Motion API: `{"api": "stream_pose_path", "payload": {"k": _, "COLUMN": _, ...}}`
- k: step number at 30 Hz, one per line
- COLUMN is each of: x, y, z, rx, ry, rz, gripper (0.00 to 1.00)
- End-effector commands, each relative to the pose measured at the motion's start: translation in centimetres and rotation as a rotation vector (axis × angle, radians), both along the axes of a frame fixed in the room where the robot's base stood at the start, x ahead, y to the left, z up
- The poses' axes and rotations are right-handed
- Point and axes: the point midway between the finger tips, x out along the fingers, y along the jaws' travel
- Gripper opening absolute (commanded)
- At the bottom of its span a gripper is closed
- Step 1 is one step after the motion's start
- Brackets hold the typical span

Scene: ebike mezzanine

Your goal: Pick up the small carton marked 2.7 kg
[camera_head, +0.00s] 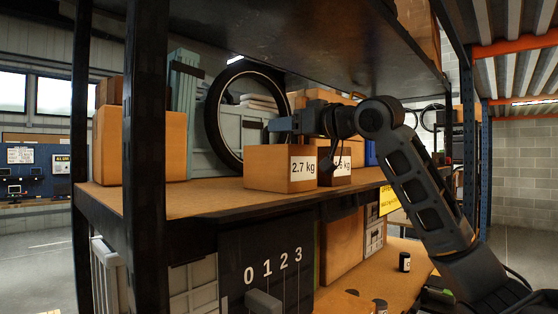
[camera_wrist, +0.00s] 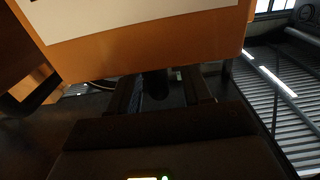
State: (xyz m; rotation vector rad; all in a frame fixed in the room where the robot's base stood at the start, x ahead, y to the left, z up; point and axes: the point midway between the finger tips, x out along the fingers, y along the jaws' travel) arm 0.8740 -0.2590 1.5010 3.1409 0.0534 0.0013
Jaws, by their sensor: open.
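The small carton (camera_head: 268,168) marked 2.7 kg is an orange-brown box with a white label. It sits near the front edge of the upper shelf (camera_head: 215,200). My gripper (camera_head: 284,124) is just above the carton's top in the head view. In the wrist view the carton (camera_wrist: 150,58) fills the upper part, with part of its white label showing. My gripper (camera_wrist: 160,88) is open there, its fingers partly dark and the far ends hidden by the carton. I cannot tell whether the fingers touch it.
A second carton (camera_head: 336,177) with a label ending in kg stands close at the right, partly behind my arm. A bicycle wheel (camera_head: 213,120) and a grey crate (camera_head: 256,130) stand behind. A larger box (camera_head: 150,145) is at the left. A shelf board (camera_head: 260,35) is overhead.

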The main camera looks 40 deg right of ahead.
Motion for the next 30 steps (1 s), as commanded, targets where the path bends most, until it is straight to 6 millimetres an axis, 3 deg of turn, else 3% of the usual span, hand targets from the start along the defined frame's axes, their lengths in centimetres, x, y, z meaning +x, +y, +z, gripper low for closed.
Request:
{"api": "stream_pose_path", "payload": {"k": 3, "x": 0.91, "y": 0.08, "z": -0.01, "rx": 0.0, "ry": 0.001, "rz": 0.001, "gripper": 0.49}}
{"api": "stream_pose_path", "payload": {"k": 10, "x": 1.02, "y": 0.06, "z": -0.11, "rx": 0.0, "ry": 0.0, "rz": 0.001, "gripper": 0.49}}
{"api": "stream_pose_path", "payload": {"k": 25, "x": 0.99, "y": 0.05, "z": -0.11, "rx": 0.0, "ry": 0.001, "rz": 0.0, "gripper": 0.02}}
{"api": "stream_pose_path", "payload": {"k": 30, "x": 0.99, "y": 0.05, "z": -0.12, "rx": 0.0, "ry": 0.001, "rz": 0.0, "gripper": 0.0}}
